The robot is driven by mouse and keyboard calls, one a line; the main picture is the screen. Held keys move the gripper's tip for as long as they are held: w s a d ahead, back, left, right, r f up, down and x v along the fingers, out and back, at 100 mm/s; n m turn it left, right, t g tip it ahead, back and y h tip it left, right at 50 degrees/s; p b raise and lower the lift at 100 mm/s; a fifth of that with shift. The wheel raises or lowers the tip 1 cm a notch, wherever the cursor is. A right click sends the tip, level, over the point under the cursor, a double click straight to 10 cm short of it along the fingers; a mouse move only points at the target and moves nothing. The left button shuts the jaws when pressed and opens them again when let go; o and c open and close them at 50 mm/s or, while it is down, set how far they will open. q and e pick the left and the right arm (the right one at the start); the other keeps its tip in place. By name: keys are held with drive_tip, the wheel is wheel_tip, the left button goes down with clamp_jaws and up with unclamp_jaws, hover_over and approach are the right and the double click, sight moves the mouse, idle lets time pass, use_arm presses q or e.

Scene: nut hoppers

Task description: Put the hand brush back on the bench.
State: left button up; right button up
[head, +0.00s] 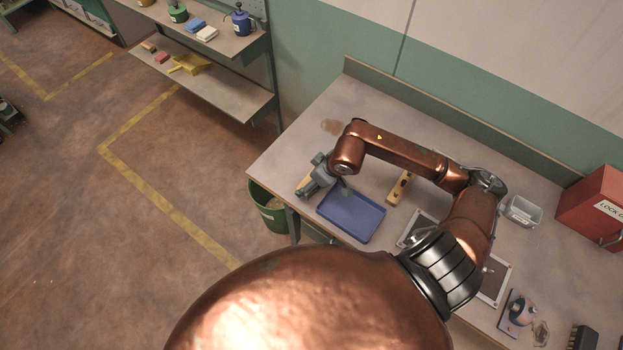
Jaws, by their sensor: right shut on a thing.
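My right gripper (311,184) is at the left part of the bench (284,152), just left of the blue tray. It is shut on a tan wooden piece, which I take to be the hand brush (301,189); only a small part shows at the fingertips. The gripper and wrist hide the rest. I cannot tell whether the brush touches the bench top. My left gripper is not in view.
A blue tray (352,216) lies right of the gripper, with a wooden piece with dark spots (400,188) beyond it. A green bin (267,207) stands below the bench's left edge. A red box (596,207) and a grey container (523,212) are at right.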

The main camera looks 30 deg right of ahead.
drive_tip(key=shift+f, duration=0.25)
drive_tip(key=shift+f, duration=0.15)
drive_tip(key=o, duration=1)
drive_tip(key=shift+r, duration=0.4)
drive_tip(key=b+v, duration=0.1)
drive_tip(key=v, duration=1)
drive_tip(key=shift+s+d+r, duration=0.1)
drive_tip(key=shift+s+r, duration=0.1)
drive_tip(key=shift+s, duration=0.05)
